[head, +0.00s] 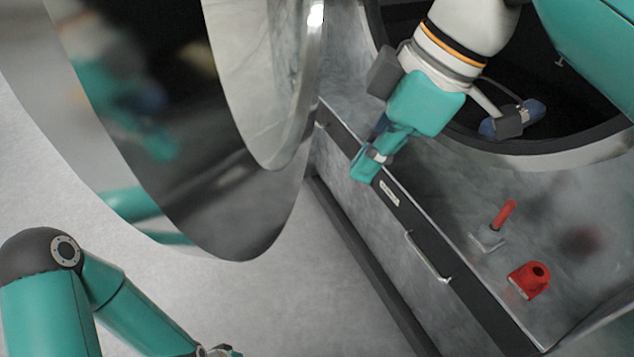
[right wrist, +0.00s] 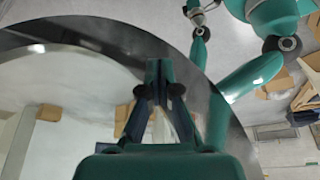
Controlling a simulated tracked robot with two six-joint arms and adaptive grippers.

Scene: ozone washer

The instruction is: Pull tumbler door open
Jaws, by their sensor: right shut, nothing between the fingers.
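The tumbler door (head: 225,200) is a large round glossy panel at the left of the head view, swung out from the dark round opening (head: 420,30) of the machine. Its curved rim also shows in the right wrist view (right wrist: 215,110). My right gripper (head: 362,172) is shut and empty, to the right of the door and apart from it, over the machine's front ledge. In the right wrist view its closed fingers (right wrist: 158,68) point toward the door's face. My left gripper (head: 222,351) is only partly seen at the bottom edge, far below the door; its fingers are cut off.
A red-handled part (head: 503,216) and a red block (head: 530,280) sit on the machine's grey metal surface. A drawer front with a metal handle (head: 428,257) is below. Open floor (head: 290,290) lies between the door and the machine. Cardboard boxes (right wrist: 300,85) stand in the background.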

